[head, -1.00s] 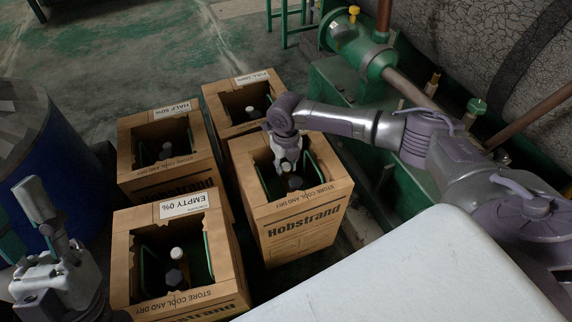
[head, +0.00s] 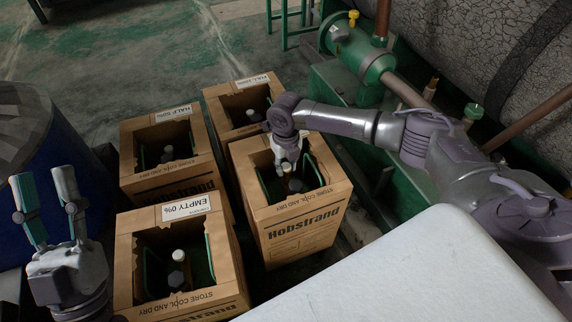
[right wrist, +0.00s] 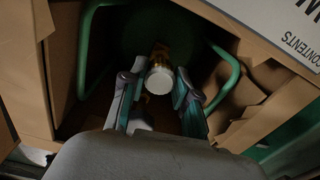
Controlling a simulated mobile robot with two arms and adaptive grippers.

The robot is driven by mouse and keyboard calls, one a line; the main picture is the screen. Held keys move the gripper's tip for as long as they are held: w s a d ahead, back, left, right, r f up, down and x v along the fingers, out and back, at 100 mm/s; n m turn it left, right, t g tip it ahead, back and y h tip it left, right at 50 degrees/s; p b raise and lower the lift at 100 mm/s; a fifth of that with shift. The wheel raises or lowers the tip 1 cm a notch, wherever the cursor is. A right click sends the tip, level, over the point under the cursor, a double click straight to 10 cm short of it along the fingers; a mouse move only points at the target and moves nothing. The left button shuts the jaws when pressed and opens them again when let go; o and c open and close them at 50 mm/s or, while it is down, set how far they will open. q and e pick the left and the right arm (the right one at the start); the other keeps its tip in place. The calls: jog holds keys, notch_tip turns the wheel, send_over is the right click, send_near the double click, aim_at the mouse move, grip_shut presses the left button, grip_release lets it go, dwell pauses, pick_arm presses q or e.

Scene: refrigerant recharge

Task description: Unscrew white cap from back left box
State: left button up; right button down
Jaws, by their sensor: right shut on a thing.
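The white cap (right wrist: 164,80) sits on a brass valve inside a cardboard box, seen in the right wrist view. My right gripper (right wrist: 158,92) reaches into that box from above, and its fingers are shut on the cap from both sides. In the head view the box (head: 298,215) is the right-hand one, marked Hobstrand, and a white cap (head: 287,168) shows below my right gripper (head: 288,161). My left gripper (head: 43,180) is open and empty at the left edge, fingers pointing up.
Three more open boxes stand close by: EMPTY 0% (head: 128,255), HALF 50% (head: 130,155) and FULL 100% (head: 214,105). A blue drum (head: 75,150) stands left. Green machinery with pipes (head: 345,50) is behind my right arm. A pale flat surface (head: 420,270) fills the lower right.

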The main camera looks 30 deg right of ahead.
jog(key=shift+r+p, duration=0.55)
pick_arm(q)
jog(key=w+f+g+y, duration=0.1)
jog(key=w+f+g, duration=0.3)
jog(key=f, duration=0.1)
jog(key=shift+f+g+y+p, duration=0.3)
jog(key=shift+f, duration=0.05)
pick_arm(e)
jog(key=shift+r, duration=0.3)
pick_arm(q)
jog(key=shift+d, duration=0.1)
